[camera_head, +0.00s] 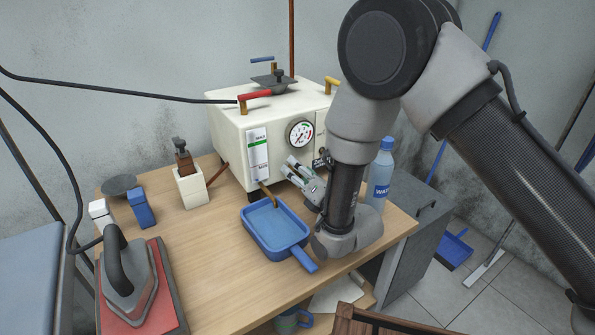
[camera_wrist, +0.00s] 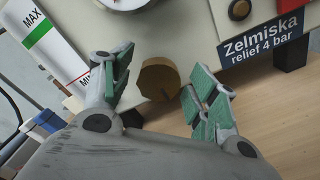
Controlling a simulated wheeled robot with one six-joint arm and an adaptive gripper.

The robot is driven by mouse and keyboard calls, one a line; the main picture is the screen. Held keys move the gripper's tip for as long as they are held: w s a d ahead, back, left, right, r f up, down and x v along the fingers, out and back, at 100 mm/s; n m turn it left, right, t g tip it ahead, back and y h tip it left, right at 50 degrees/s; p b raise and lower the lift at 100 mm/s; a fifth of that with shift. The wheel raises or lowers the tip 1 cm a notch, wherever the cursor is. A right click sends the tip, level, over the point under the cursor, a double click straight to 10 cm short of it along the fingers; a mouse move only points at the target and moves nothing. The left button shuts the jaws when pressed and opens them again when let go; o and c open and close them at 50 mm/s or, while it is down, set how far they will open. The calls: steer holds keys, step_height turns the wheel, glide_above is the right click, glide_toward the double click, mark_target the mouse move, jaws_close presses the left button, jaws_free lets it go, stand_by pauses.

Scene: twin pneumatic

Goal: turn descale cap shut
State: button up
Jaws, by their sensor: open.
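The descale cap appears to be the round brass cap (camera_wrist: 158,80) low on the front of the cream boiler (camera_head: 228,136). A dark mark shows on its lower edge. In the wrist view, my gripper (camera_wrist: 159,70) is open, with one green-padded finger on each side of the cap and a visible gap on both sides. How far the cap is turned cannot be told. In the head view my gripper (camera_head: 303,180) is at the boiler's lower front, and the cap is hidden behind it.
A blue tray (camera_head: 249,217) sits in front of the boiler under a brass spout (camera_head: 267,193). A water bottle (camera_head: 381,175) stands right of my arm. An iron (camera_head: 130,275) rests at the front left. Bare tabletop (camera_head: 215,265) lies between the iron and tray.

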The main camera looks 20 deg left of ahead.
steer(key=shift+w+a, duration=0.3)
steer(key=shift+a, duration=0.05)
steer(key=c, duration=1)
